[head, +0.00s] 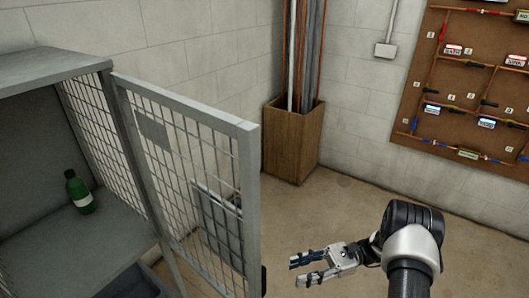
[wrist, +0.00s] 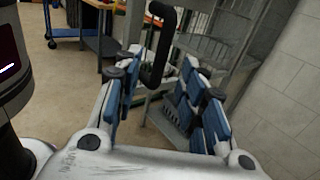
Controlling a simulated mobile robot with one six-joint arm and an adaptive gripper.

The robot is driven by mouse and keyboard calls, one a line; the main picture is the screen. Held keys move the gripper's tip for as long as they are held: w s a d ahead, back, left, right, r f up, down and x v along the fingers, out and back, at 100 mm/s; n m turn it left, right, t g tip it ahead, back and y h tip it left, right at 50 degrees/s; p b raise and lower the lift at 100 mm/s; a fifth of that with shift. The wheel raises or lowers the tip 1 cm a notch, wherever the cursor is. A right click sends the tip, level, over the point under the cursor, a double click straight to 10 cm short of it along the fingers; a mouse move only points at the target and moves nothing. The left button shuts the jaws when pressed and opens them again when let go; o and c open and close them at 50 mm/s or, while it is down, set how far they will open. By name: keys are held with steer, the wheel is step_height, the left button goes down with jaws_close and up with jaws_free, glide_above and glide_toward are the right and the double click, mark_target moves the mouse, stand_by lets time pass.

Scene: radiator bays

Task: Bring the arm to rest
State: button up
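My gripper (head: 298,271) is at the lower right of the head view, with its two fingers apart and nothing between them. The wrist view shows its blue-padded fingers (wrist: 163,95) spread wide. A black handle (wrist: 158,50) shows beyond the fingertips there, on the mesh door. The grey mesh door (head: 245,180) of a metal cabinet stands swung open to the left of my gripper. A small part of the handle (head: 263,281) shows at the door's edge, apart from the fingers. My arm is bent, with its wrist in front of the bare floor.
The cabinet (head: 55,62) holds a green bottle (head: 79,192) on its shelf. A wooden box (head: 292,142) with upright pipes stands in the corner. A brown pipe board (head: 432,130) hangs on the right wall. A blue trolley (wrist: 62,32) shows far off. Floor at the right is clear.

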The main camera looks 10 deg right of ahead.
steer(key=s+a+r+n+g+h, duration=0.1)
steer(key=s+a+r+n+h, duration=0.15)
steer(key=r, duration=0.25)
steer(key=s+a+r+n+h, duration=0.1)
steer(key=r+n+h, duration=0.1)
steer(key=r+h, duration=0.3)
steer(key=s+a+r+n+g+h, duration=0.1)
steer(key=s+r+n+h, duration=0.15)
steer(key=r, duration=0.35)
steer(key=s+d+r+n+t+h, duration=0.2)
steer(key=s+r+n+t+h, duration=0.5)
steer(key=s, duration=0.7)
step_height(320, 180, up, 2)
steer(key=shift+s+r+n+t+h, duration=0.2)
steer(key=shift+n+t+h, duration=0.2)
steer(key=shift+n+t, duration=0.8)
steer(key=shift+c, duration=0.6)
